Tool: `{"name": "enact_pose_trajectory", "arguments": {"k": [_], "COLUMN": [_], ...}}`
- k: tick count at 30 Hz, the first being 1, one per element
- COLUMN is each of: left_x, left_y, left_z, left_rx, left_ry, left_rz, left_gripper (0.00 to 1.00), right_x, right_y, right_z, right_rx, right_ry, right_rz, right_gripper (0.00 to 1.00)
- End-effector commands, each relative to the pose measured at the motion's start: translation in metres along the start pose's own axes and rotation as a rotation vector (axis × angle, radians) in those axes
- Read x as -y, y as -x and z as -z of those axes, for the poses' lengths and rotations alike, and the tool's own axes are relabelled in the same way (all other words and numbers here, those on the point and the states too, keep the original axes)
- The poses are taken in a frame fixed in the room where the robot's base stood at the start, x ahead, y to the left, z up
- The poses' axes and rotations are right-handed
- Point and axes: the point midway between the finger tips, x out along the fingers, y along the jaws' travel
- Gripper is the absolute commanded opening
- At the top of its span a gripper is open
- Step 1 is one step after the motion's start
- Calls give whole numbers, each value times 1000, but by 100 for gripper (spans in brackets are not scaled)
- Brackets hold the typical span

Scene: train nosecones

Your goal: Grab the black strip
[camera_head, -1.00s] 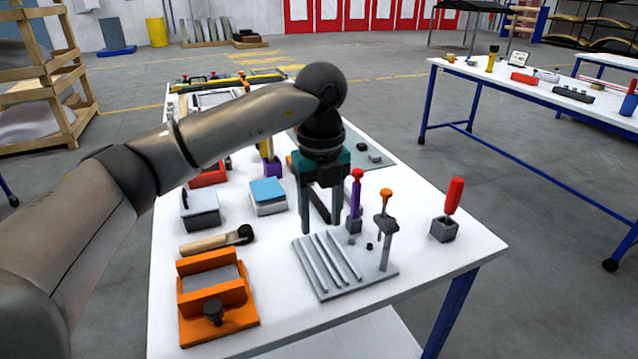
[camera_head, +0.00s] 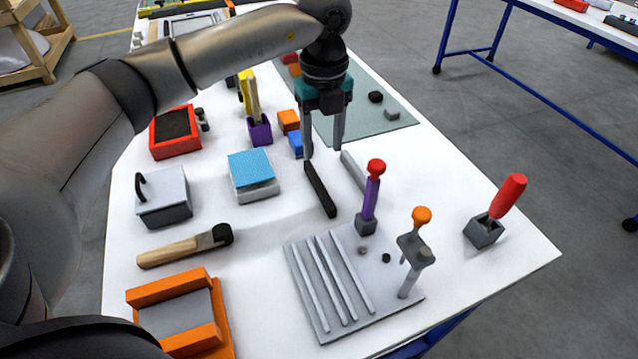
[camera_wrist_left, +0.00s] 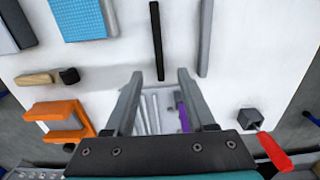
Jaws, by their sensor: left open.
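The black strip (camera_head: 320,189) lies flat on the white table, between the blue-topped block and a grey strip (camera_head: 354,171). In the left wrist view the black strip (camera_wrist_left: 157,40) lies beyond the fingertips, roughly in line with the gap between them. My left gripper (camera_head: 323,152) is open and empty, fingers pointing down, above the far end of the black strip. Its fingers (camera_wrist_left: 158,75) also show apart in the wrist view. My right gripper is not in view.
A grey ribbed plate (camera_head: 383,295) with an orange-knobbed tool (camera_head: 421,216) stands nearer the front. A purple-handled tool (camera_head: 371,190) stands right of the strip. A blue-topped block (camera_head: 251,170) and a wooden-handled roller (camera_head: 185,247) lie to the left.

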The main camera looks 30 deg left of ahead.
Motion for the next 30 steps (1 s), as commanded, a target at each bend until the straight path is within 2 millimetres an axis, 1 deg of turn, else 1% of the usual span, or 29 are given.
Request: {"name": "enact_pose_trajectory", "arguments": {"k": [1,3,6,14,21,25,30], "left_x": [-1,-1,-1,-1,-4,-3,-3], "left_y": [-14,-28,-44,-62,-98,-108,-108], "left_z": [0,0,0,0,0,0,0], "left_rx": [-2,-2,-2,0,-2,0,0], "left_ry": [1,2,1,0,1,0,0], "left_rz": [-4,-3,-2,-1,-2,0,0], "left_gripper": [55,55,55,55,55,55,55], "right_x": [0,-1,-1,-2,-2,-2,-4], "right_y": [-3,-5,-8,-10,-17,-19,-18], "right_z": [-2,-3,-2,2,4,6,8], "right_rx": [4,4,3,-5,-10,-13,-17], "right_ry": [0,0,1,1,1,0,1], "right_rz": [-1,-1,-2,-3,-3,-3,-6], "right_gripper": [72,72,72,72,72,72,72]}}
